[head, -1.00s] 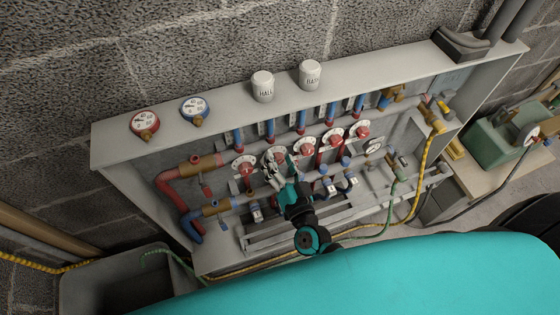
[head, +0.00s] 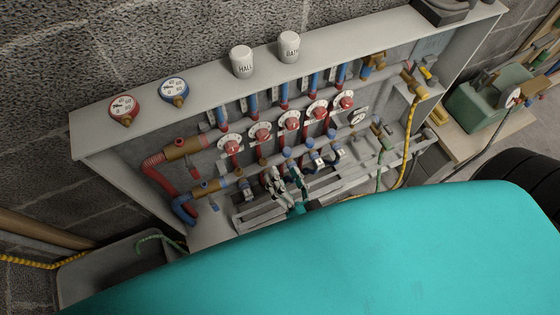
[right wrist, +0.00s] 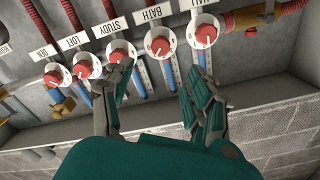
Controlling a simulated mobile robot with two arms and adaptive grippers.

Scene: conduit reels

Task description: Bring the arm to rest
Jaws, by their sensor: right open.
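My right gripper (head: 287,180) is in front of the lower part of the manifold cabinet (head: 330,62), below the row of red knobs on white dials. Its fingers are apart with nothing between them. In the right wrist view the open right gripper (right wrist: 157,95) shows its two fingers spread, with a red knob (right wrist: 160,45) marked BATH beyond the gap. More red knobs sit to both sides, by labels such as STUDY, LOFT and DEN. In the head view much of my right arm is hidden behind my teal body. My left gripper is not in view.
White caps marked HALL (head: 242,62) and BATH (head: 289,47) stand on the cabinet top, with a red gauge (head: 123,108) and a blue gauge (head: 174,91). A yellow hose (head: 411,140) hangs at the right. A green machine (head: 482,104) stands on a bench. A grey bin (head: 90,270) is lower left.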

